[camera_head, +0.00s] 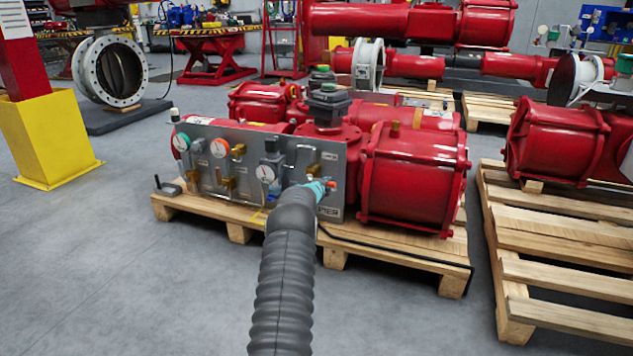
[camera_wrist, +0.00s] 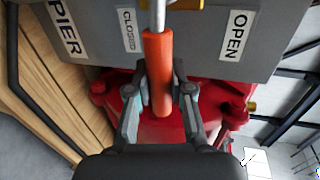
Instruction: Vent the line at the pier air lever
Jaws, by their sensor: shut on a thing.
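The pier air lever has an orange-red handle (camera_wrist: 157,75) on a metal shank, in the middle of the wrist view. It stands in front of a grey panel (camera_wrist: 190,45) with the labels PIER, CLOSED and OPEN. The handle lies between the CLOSED and OPEN labels, closer to CLOSED in this view. My gripper (camera_wrist: 160,88) is shut on the handle, with one finger on each side. In the head view my gripper (camera_head: 324,187) is at the right end of the panel (camera_head: 210,150), and a bit of orange handle (camera_head: 332,184) shows beside it. The lever's pivot is not clearly visible.
Gauges and fittings (camera_head: 264,172) sit on the panel left of my gripper. A red actuator cylinder (camera_head: 415,180) stands close on the right. All rest on a wooden pallet (camera_head: 385,262); another pallet (camera_head: 560,265) is at right.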

